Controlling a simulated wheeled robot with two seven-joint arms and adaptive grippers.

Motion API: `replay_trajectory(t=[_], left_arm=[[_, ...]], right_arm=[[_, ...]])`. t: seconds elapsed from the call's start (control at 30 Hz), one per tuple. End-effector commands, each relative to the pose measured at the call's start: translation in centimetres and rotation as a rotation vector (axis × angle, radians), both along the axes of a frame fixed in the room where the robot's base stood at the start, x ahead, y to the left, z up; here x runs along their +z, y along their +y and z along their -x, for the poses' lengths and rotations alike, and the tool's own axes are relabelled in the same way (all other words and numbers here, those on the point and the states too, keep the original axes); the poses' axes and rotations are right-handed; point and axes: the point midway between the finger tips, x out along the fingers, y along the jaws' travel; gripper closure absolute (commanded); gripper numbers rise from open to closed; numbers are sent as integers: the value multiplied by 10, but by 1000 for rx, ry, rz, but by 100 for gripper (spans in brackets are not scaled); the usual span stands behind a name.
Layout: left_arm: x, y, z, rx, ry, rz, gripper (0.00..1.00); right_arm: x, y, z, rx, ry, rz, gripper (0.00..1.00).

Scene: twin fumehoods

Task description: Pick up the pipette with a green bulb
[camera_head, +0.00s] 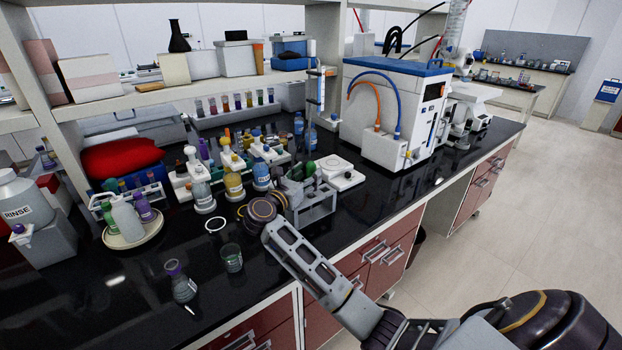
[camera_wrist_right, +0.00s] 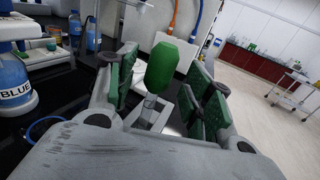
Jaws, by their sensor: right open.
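The pipette's green bulb (camera_wrist_right: 166,65) stands upright between the two fingers of my right gripper (camera_wrist_right: 163,80) in the right wrist view. The green-padded fingers are open, with a visible gap on either side of the bulb. In the head view, the green bulb (camera_head: 309,168) shows small above a grey rack (camera_head: 318,211). My right gripper (camera_head: 296,182) reaches in there from the lower right, its fingers small and hard to make out. My left gripper is not in view.
Bottles stand left of my right gripper, including a yellow one (camera_head: 234,187) and a blue-labelled one (camera_wrist_right: 14,85). A white scale (camera_head: 338,172) and large white instrument (camera_head: 392,110) stand behind. A beaker (camera_head: 231,258) and flask (camera_head: 181,283) stand near the front edge.

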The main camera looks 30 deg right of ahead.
Motion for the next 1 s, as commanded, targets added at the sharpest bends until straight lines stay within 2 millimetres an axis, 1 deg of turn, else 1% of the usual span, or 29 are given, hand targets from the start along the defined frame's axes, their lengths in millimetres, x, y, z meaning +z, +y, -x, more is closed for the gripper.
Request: replay_trajectory(t=[0.03, 0.13, 0.2, 0.3, 0.4, 0.87, 1.0], left_arm=[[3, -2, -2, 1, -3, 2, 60], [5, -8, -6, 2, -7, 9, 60], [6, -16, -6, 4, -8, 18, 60], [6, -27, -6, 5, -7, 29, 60], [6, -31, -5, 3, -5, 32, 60], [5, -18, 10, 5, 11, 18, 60], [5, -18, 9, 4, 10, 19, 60]], right_arm=[[3, -4, -2, -2, -1, 3, 49], [2, -12, -7, -2, 0, 2, 49], [2, -17, -9, -1, 0, 3, 49], [2, -22, -12, -1, 0, 1, 49], [1, -24, -13, -1, 0, 1, 49], [1, -24, -13, 0, -1, 0, 49], [1, -24, -13, 0, -1, 0, 65]])
